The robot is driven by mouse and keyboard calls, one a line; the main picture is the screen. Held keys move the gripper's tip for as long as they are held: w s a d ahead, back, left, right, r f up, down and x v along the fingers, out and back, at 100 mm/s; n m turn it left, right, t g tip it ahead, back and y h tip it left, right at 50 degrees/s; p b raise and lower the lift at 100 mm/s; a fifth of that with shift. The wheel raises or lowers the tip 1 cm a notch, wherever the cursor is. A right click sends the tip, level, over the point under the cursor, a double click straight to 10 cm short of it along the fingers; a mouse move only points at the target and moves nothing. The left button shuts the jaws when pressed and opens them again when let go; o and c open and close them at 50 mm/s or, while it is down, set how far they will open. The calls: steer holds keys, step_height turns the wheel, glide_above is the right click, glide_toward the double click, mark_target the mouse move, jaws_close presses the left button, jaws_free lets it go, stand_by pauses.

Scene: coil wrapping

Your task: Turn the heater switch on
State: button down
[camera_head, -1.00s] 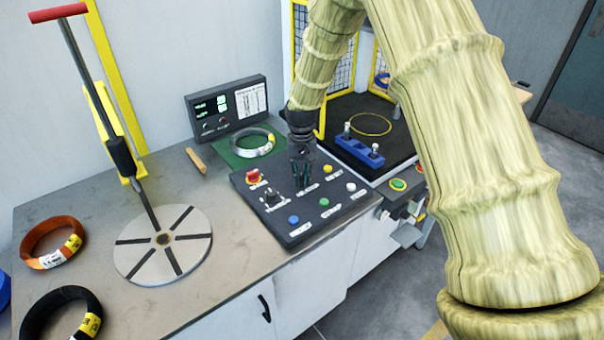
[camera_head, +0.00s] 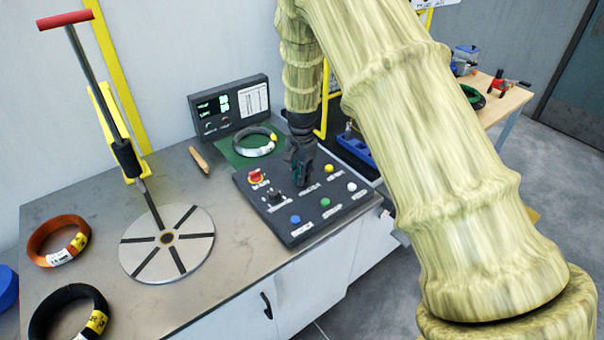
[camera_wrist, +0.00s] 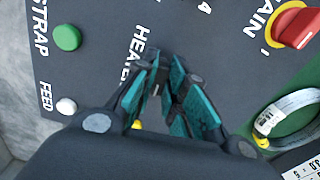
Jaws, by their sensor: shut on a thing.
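The dark control panel (camera_head: 325,205) lies on the bench. The heater switch (camera_wrist: 157,88) is a small dark knob beside the "HEATER" label in the wrist view, mostly hidden between the fingers. My gripper (camera_head: 300,182) reaches down onto the panel from above. In the wrist view my gripper (camera_wrist: 164,72), with teal finger pads, is shut on the knob. The knob's exact angle cannot be told.
A red main switch (camera_head: 256,176), a black selector (camera_head: 274,197) and blue, green, white and yellow buttons sit close around. A wire coil (camera_head: 254,143) on a green mat and a display box (camera_head: 229,107) stand behind. A round slotted plate (camera_head: 140,245) is at left.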

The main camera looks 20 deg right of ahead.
steer(key=shift+w+m, duration=0.1)
steer(key=shift+m, duration=0.4)
stand_by(0.3)
steer(key=c, duration=1.5)
jaws_free()
steer(key=shift+o, duration=0.2)
step_height(320, 180, up, 12)
